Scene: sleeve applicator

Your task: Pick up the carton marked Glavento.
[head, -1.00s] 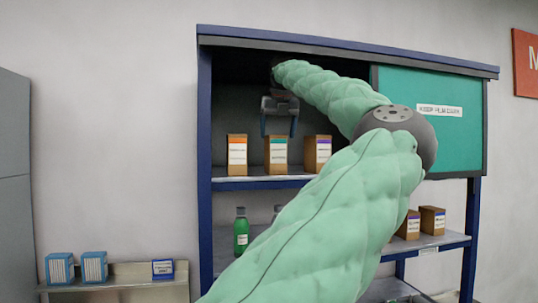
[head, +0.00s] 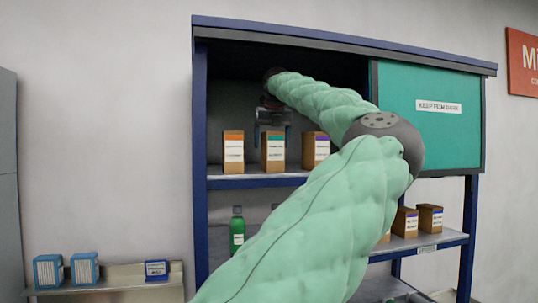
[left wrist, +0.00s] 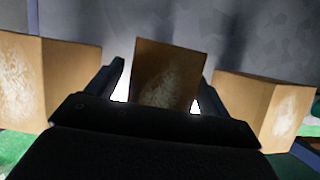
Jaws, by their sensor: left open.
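Three brown cartons stand in a row on the upper shelf: one with an orange band (head: 233,152), one with a teal band (head: 273,150) in the middle, and one with a purple band (head: 320,148). Their white labels are too small to read, so I cannot tell which is Glavento. My left gripper (head: 272,124) is open, just above the teal-banded carton in the head view. In the left wrist view a brown carton (left wrist: 168,75) shows between its two fingers, with another carton on each side. No carton is gripped. My right gripper is not in view.
A blue-framed shelf unit (head: 200,130) surrounds the cartons. A teal panel (head: 430,110) closes its upper right. A green bottle (head: 237,232) and more cartons (head: 430,218) stand on the lower shelf. Blue-and-white boxes (head: 84,268) sit on a side ledge at left.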

